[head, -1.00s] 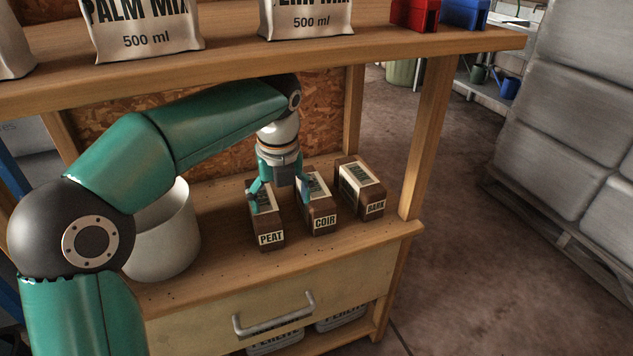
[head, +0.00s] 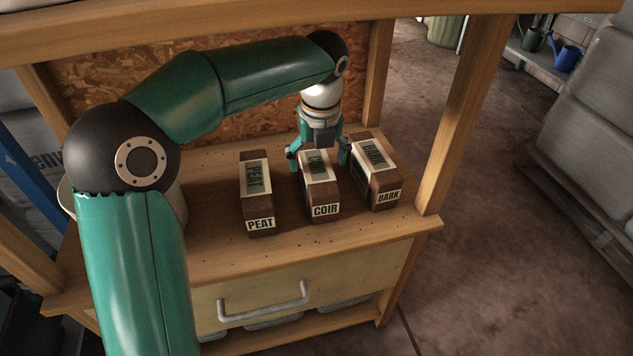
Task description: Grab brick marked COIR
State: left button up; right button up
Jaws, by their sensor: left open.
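The brown brick marked COIR (head: 322,190) lies on the bench shelf between two others, its label facing front. My left gripper (head: 319,158) is open at the back part of this brick, pointing down. One finger is at the brick's left side and the other at its right side, near the BARK brick. I cannot tell whether either finger touches. The brick marked PEAT (head: 257,195) lies to the left, and the brick marked BARK (head: 378,178) to the right. My right gripper does not show.
The wooden bench top (head: 290,248) is clear in front of the bricks. A drawer with a metal handle (head: 262,303) is below. A wooden post (head: 465,115) stands at the right. A pale pot (head: 67,196) is mostly hidden behind my left arm.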

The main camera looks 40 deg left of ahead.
pick_arm(q)
jog(key=f, duration=0.2)
jog(key=f+b, duration=0.1)
jog(key=f, duration=0.1)
jog(key=a+f+b, duration=0.1)
jog(key=f, duration=0.2)
jog(key=shift+w, duration=0.3)
jog(key=shift+r, duration=0.15)
jog(key=c, duration=1.6)
